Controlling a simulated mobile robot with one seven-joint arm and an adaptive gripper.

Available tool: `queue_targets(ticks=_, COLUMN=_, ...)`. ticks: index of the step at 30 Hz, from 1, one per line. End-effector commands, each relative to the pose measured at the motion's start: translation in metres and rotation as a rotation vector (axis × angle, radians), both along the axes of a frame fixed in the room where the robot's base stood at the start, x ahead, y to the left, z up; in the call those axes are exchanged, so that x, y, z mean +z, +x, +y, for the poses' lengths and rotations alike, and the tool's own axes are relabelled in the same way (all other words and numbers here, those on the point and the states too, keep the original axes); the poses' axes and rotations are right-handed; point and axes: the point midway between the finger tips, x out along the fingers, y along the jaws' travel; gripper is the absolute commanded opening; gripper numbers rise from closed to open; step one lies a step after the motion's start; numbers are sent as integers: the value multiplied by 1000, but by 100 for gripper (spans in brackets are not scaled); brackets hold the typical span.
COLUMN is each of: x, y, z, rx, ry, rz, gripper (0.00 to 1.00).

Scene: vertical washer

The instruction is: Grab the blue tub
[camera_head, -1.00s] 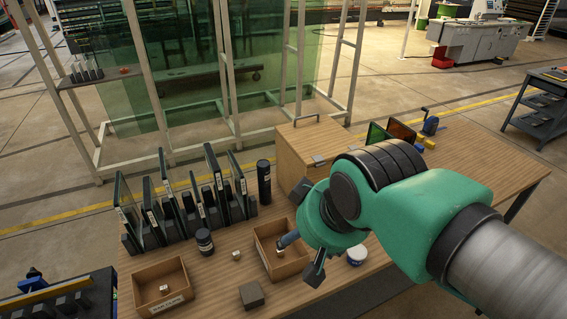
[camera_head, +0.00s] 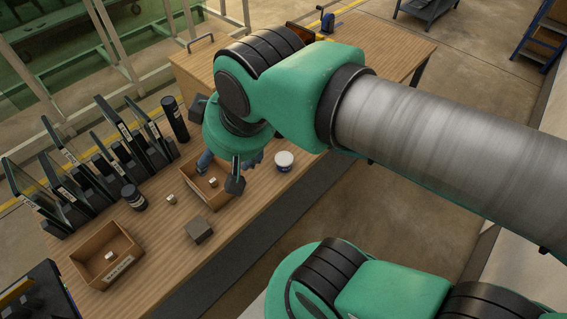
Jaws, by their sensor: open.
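The blue tub (camera_head: 284,161) is a small round pot with a white lid and a blue lower side. It stands upright on the wooden workbench (camera_head: 217,222), near its front edge, right of an open box. My gripper (camera_head: 226,166) points down over that box, to the left of the tub. It is open and apart from the tub. My wrist hides part of the gripper, so its fingertips are only partly seen.
The open box (camera_head: 222,193) under my gripper and another open box (camera_head: 97,262) stand on the bench. A grey block (camera_head: 199,230), a dark jar (camera_head: 134,197) and a black cylinder (camera_head: 175,119) stand nearby. A slotted rack (camera_head: 100,160) lines the back left.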

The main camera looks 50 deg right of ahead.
Motion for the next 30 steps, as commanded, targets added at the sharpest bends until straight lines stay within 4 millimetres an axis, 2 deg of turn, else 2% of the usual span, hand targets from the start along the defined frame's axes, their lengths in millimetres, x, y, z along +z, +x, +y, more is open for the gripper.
queue_targets(ticks=11, x=0, y=1, z=0, rx=-1, ry=0, rz=1, gripper=76)
queue_targets(ticks=17, x=-2, y=12, z=-7, rx=-14, ry=-4, rz=19, gripper=76)
queue_targets(ticks=23, x=-11, y=41, z=-27, rx=-55, ry=-10, rz=65, gripper=76)
queue_targets(ticks=30, x=-35, y=88, z=-69, rx=-117, ry=-16, rz=141, gripper=76)
